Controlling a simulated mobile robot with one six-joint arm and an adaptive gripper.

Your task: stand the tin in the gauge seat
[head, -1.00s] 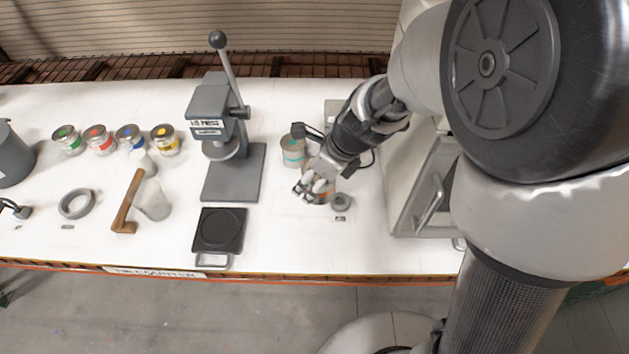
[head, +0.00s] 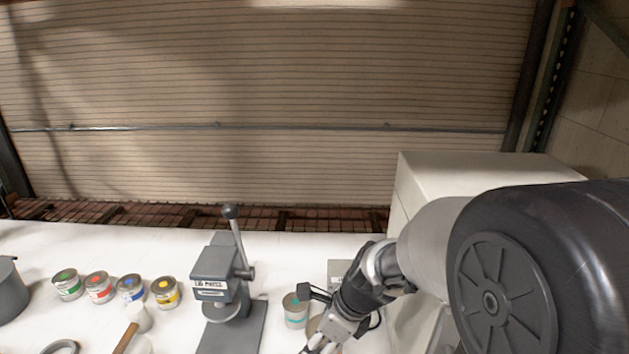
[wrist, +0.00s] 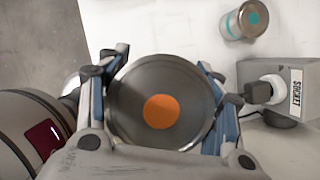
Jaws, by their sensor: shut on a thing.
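The tin (wrist: 125,110) with an orange dot on its lid fills the middle of the wrist view, its lid facing the camera. My gripper (wrist: 162,100) is shut on it, with a finger on each side of the rim. In the head view my gripper (head: 318,345) is at the bottom edge, and the tin is mostly hidden by it and cut off. I cannot make out the gauge seat in either current view. Whether the tin's base touches anything is hidden.
A teal-marked tin (head: 295,312) stands just behind and left of my gripper. The lid press (head: 215,290) stands further left, then a row of several coloured tins (head: 130,290). A socket box (wrist: 285,88) is right of the held tin in the wrist view.

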